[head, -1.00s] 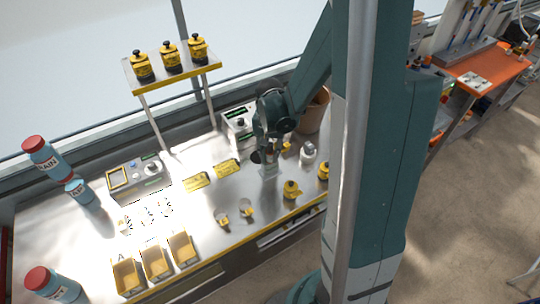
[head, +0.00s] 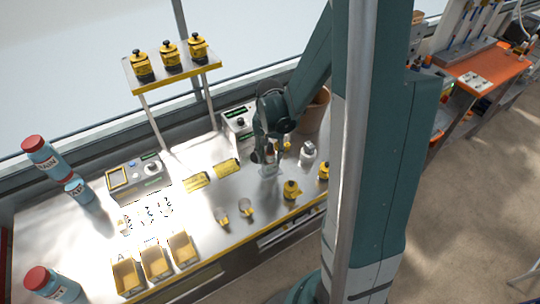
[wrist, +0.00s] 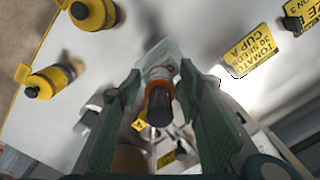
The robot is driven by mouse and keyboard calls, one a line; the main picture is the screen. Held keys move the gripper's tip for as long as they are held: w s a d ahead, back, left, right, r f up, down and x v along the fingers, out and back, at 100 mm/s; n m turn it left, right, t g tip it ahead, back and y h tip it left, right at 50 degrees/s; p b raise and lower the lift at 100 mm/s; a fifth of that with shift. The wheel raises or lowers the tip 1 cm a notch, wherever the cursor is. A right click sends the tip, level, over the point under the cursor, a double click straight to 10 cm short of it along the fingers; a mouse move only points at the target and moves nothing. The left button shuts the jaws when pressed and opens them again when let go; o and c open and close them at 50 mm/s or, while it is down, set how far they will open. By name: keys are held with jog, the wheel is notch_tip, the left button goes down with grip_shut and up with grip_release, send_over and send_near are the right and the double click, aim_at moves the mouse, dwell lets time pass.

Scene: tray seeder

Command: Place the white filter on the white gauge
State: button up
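My gripper (head: 269,155) points down over the right part of the steel bench, with its fingers apart. In the wrist view its two fingers (wrist: 160,78) stand either side of a small pale body with an orange ring (wrist: 159,88) and a dark end. Narrow gaps show beside it, and I see no clear grip. A pale, clear-looking square piece (wrist: 163,52) lies beyond it; it also shows below the fingers in the head view (head: 268,172). A small white item with a grey top (head: 308,152) stands to the right. I cannot tell for sure which is the white filter or the white gauge.
Yellow jars with black knobs (head: 291,190) stand right and on a raised shelf (head: 172,74). A white instrument box (head: 238,122) and a pot (head: 313,112) stand behind. Yellow cards (head: 227,168), small cups (head: 246,207) and yellow trays (head: 183,249) lie left.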

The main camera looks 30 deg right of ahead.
aim_at(270, 144)
jog(key=shift+r, duration=0.1)
jog(key=shift+r+p, duration=0.6)
jog(key=shift+r, duration=5.4)
jog(key=shift+s+a+r, duration=0.15)
jog(key=shift+a+r, duration=0.15)
jog(key=shift+r, duration=0.1)
jog(key=s+a+r+n+t, duration=0.7)
jog(key=s+a+r+n, duration=0.2)
jog(key=s+a+r, duration=0.5)
jog(key=shift+a+r, duration=0.2)
jog(key=shift+r, duration=0.1)
